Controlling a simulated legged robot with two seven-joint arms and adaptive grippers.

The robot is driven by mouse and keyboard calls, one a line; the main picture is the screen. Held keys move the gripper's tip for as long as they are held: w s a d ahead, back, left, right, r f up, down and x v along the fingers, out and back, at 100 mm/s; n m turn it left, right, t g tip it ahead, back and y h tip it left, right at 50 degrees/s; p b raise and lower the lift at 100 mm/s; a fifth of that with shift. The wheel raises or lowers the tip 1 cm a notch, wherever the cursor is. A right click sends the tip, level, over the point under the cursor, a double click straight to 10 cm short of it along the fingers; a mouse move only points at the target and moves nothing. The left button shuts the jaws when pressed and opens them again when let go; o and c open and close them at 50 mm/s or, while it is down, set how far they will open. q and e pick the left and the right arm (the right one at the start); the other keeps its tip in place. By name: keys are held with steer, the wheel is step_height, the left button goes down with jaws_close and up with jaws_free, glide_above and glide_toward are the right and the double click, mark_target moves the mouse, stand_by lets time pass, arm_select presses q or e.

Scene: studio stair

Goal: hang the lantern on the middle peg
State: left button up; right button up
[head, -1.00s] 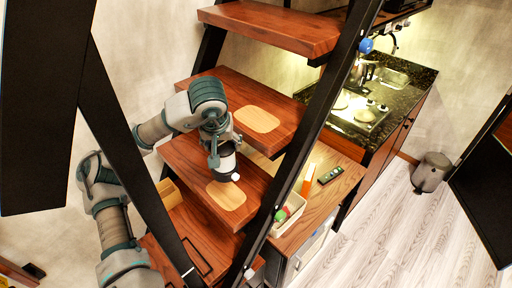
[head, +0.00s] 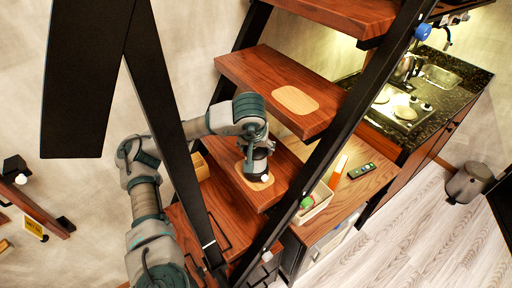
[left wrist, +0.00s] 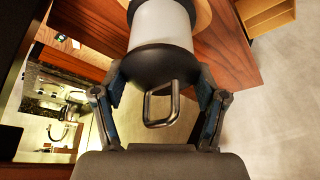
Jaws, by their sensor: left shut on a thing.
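The lantern (left wrist: 160,28) is a pale cylinder with a dark rounded cap and a metal loop handle (left wrist: 160,104) in the left wrist view. My left gripper (left wrist: 160,90) is shut on it, one finger at each side of the cap. In the head view my left gripper (head: 256,148) holds the lantern (head: 259,163) upright over the light oval pad (head: 243,181) on a stair tread. I cannot tell whether its base touches the pad. The middle peg cannot be made out; a wooden rail (head: 40,216) with dark fittings shows at the far left. My right gripper is not in view.
Black stair rails (head: 335,125) slope in front of and beside the wooden treads (head: 270,75). A yellow label (head: 34,228) is near the left rail.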

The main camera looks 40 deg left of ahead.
arm_select(q)
steer(key=shift+a+f+b, duration=0.1)
steer(key=shift+f+b, duration=0.25)
steer(key=o, duration=1.3)
steer(key=shift+r, duration=0.1)
steer(key=shift+r+p, duration=0.15)
steer(key=shift+p, duration=0.15)
steer(key=v, duration=0.3)
steer(key=shift+s+r+b, duration=0.1)
steer(key=shift+b, duration=0.2)
steer(key=p+v, duration=0.5)
steer(key=v, duration=0.9)
steer(key=shift+s+p, duration=0.2)
steer(key=shift+p, duration=0.2)
